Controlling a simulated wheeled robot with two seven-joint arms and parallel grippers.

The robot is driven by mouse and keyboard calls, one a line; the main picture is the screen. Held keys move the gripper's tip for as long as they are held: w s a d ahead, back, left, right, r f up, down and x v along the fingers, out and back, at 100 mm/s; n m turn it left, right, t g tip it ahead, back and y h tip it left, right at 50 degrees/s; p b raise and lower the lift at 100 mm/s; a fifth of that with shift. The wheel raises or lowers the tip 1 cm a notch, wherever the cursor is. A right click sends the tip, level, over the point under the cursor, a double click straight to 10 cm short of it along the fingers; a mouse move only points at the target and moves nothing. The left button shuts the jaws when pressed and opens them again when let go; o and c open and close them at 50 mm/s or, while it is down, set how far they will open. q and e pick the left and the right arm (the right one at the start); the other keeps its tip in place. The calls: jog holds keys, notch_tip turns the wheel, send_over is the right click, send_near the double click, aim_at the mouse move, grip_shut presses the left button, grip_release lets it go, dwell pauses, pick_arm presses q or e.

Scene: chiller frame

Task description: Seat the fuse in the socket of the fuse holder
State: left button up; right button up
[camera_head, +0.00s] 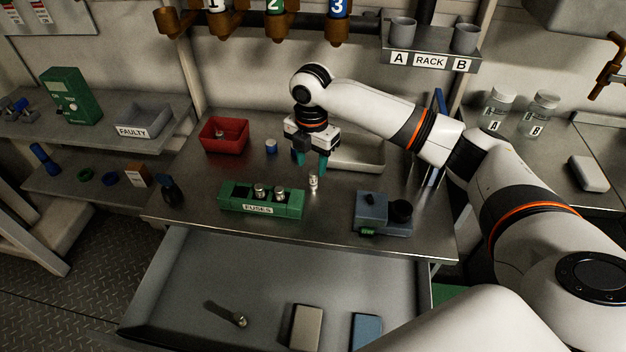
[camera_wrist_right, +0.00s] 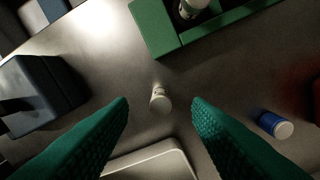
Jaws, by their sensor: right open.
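A small white fuse with a metal cap (camera_head: 313,181) stands upright on the bench to the right of the green fuse holder (camera_head: 232,207), apart from it. The holder is labelled FUSES and has two metal-capped fuses (camera_head: 260,191) in it. My right gripper (camera_head: 311,164) is open and empty above and just behind the loose fuse. In the right wrist view the fuse (camera_wrist_right: 160,98) shows between and beyond the two green fingertips, and a corner of the holder (camera_wrist_right: 157,30) shows at the top. My left gripper is not in view.
A grey-blue device (camera_head: 383,214) is at the right, a pale tray (camera_head: 358,152) behind the gripper. An open drawer (camera_head: 270,285) lies in front.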

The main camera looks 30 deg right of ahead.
aim_at(313, 173)
jog(key=shift+w+d+f, duration=0.1)
jog(key=shift+d+f, duration=0.05)
jog(key=shift+f, duration=1.6)
jog(key=shift+w+d+f, duration=0.1)
jog(key=shift+f, duration=1.65)
jog(key=shift+s, duration=0.1)
grip_shut()
